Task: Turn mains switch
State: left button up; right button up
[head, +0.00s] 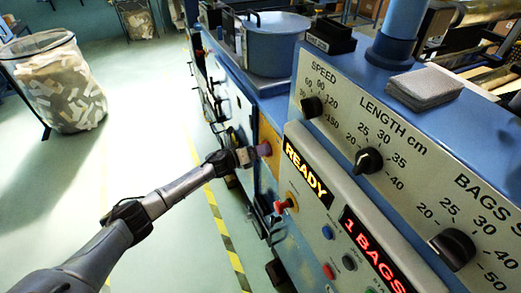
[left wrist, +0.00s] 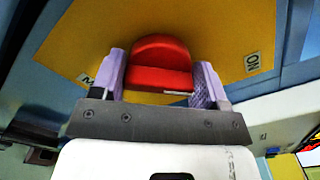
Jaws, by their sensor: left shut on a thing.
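The mains switch is a red rotary knob (left wrist: 160,66) on a yellow plate (left wrist: 100,25). An "ON" label (left wrist: 252,63) is on the plate to the right of the knob in the left wrist view, and a partly hidden label is to the left. My left gripper (left wrist: 160,88) has its two purple fingers on either side of the knob and is shut on it. In the head view my left gripper (head: 253,154) reaches the yellow plate (head: 269,137) on the machine's side; the knob is mostly hidden there. My right gripper is not in view.
The control panel has a "READY" display (head: 306,172), a "1 BAGS" display (head: 372,250) and black dials (head: 369,160). A red button (head: 284,205) sticks out near the gripper. A blue pot (head: 272,43) and a grey sponge (head: 425,88) rest on top.

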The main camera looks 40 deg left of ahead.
pick_arm(q)
jog(key=shift+n, duration=0.3)
jog(key=n+p, duration=0.1)
jog(key=n, duration=0.2)
jog(key=shift+n, duration=0.4)
jog(key=n+p, duration=0.1)
jog(key=n, duration=0.3)
jog(key=shift+f+n, duration=0.1)
jog(key=shift+n, duration=0.2)
jog(key=n+p, duration=0.1)
jog(key=n, duration=0.5)
jog(key=shift+f, duration=0.1)
jog(key=shift+f+n+p, duration=0.1)
jog(key=shift+n+p, duration=0.35)
jog(key=shift+n, duration=1.15)
jog(key=o, duration=0.9)
jog(key=shift+o, duration=0.2)
jog(key=shift+s, duration=0.1)
